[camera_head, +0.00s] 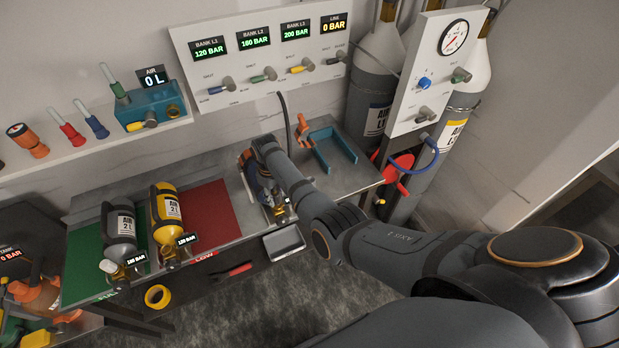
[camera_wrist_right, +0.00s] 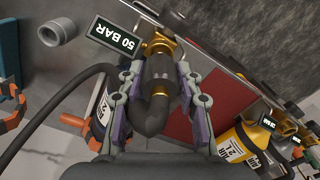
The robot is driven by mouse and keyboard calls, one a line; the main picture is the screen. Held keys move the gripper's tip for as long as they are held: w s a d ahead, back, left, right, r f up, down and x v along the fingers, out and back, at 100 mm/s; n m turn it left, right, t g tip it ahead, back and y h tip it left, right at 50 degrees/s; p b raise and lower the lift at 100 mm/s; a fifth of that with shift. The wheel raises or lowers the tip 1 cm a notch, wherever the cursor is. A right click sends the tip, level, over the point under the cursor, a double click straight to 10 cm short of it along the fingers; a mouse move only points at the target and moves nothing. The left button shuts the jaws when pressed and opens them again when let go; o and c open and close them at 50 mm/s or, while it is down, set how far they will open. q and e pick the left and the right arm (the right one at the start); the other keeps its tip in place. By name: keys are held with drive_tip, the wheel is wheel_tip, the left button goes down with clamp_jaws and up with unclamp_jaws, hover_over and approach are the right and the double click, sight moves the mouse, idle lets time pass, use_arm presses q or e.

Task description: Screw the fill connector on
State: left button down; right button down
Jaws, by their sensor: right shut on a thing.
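The fill connector (camera_wrist_right: 157,72), a dark grey fitting with a brass ring and an elbow, sits between the fingers of my right gripper (camera_wrist_right: 157,85), shut on it in the wrist view. Its end meets the brass valve (camera_wrist_right: 160,44) of a dark blue cylinder (camera_wrist_right: 103,112); I cannot tell how far it is threaded. A black hose (camera_wrist_right: 62,97) runs off left. The cylinder's display (camera_wrist_right: 117,36) reads 50 BAR. In the head view the blue cylinder (camera_head: 252,176) lies on the bench, partly hidden by my right arm and gripper (camera_head: 275,203). My left gripper is not in view.
Grey (camera_head: 119,226) and yellow (camera_head: 166,212) cylinders lie left of the red mat (camera_head: 217,201). A blue bracket (camera_head: 331,151) stands at the bench's right end. The bank panel (camera_head: 265,50) is above. A grey tray (camera_head: 284,243) is below the front edge.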

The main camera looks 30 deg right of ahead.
sight(275, 192)
drive_tip(key=shift+f+b, duration=0.8)
drive_tip(key=shift+f, duration=0.3)
drive_tip(key=shift+r, duration=0.1)
drive_tip(key=shift+r+m+p, duration=0.1)
drive_tip(key=shift+m+p, duration=0.2)
drive_tip(key=shift+m, duration=1.4)
drive_tip(key=m, duration=0.5)
drive_tip(key=shift+m+p, duration=0.4)
drive_tip(key=c, duration=0.8)
unclamp_jaws()
wheel_tip(275, 192, up, 12)
drive_tip(key=shift+f, duration=0.15)
